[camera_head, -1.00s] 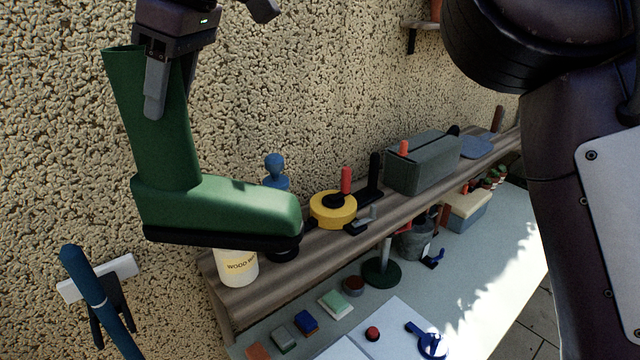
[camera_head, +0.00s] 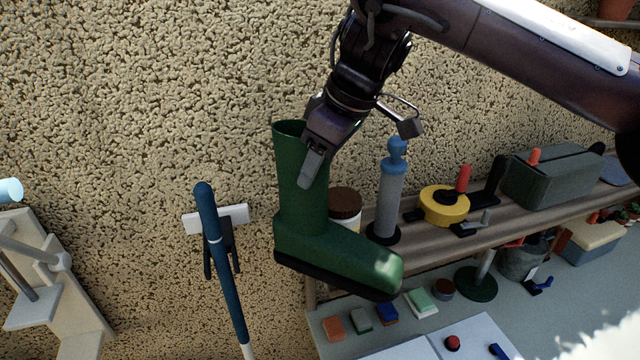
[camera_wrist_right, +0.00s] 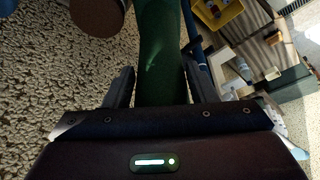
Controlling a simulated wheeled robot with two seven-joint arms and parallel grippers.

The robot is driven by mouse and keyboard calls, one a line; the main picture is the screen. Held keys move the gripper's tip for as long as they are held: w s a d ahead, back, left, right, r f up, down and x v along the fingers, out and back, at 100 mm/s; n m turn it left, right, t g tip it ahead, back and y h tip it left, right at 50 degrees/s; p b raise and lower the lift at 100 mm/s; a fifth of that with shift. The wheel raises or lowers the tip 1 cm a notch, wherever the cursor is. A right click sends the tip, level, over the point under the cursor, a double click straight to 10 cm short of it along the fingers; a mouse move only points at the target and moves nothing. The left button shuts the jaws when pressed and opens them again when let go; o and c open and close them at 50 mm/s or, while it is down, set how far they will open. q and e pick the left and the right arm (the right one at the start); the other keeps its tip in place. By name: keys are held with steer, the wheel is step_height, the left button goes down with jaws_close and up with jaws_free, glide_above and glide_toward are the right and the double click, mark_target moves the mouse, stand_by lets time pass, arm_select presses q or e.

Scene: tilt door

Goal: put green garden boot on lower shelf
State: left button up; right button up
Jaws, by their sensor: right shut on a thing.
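The green garden boot (camera_head: 302,210) hangs upright in the head view, toe pointing right and slightly down. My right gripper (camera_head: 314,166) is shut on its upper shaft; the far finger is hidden. In the right wrist view the boot's shaft (camera_wrist_right: 160,45) is between the two fingers. The wooden shelf (camera_head: 500,226) runs along the wall to the right. The boot is in front of its left end in the picture and covers part of it; no contact between them can be made out. My left gripper is out of view.
A brown-lidded jar (camera_head: 345,204) is partly behind the boot. A blue-grey pump (camera_head: 388,195), yellow tape reel (camera_head: 444,206) and grey toolbox (camera_head: 553,178) stand rightward on the shelf. Below is a workbench (camera_head: 440,318) with small items. A blue-handled tool (camera_head: 222,265) hangs left. Another shelf (camera_head: 612,22) is upper right.

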mark_target(320, 185)
step_height(320, 185, down, 4)
steer(key=shift+s+r, duration=0.1)
steer(key=shift+r, duration=0.15)
steer(key=shift+f, duration=0.35)
steer(key=o, duration=1.4)
